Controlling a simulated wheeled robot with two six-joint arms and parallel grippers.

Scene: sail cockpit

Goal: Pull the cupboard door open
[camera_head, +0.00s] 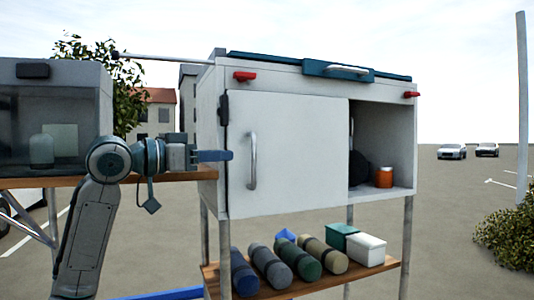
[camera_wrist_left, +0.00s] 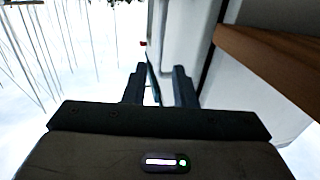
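The cupboard (camera_head: 208,110) is a pale box on metal legs in the head view. Its white door (camera_head: 300,150) covers the left and middle of the front, with a dark gap along its left edge. A vertical metal handle (camera_head: 252,160) stands near that edge. My left gripper (camera_head: 228,156) is beside the door's left edge, left of the handle and apart from it, pointing right. In the left wrist view its two dark fingers (camera_wrist_left: 158,78) are spread, with a narrow dark strip seen between them. I cannot tell whether they touch the door. My right gripper is not in view.
The cupboard's right compartment shows an orange jar (camera_head: 384,177) and a dark round item (camera_head: 359,167). A lower shelf (camera_head: 300,286) carries several rolls and a white box (camera_head: 366,249). A wooden counter (camera_head: 182,175) with a glass-fronted box (camera_head: 45,120) is at the left.

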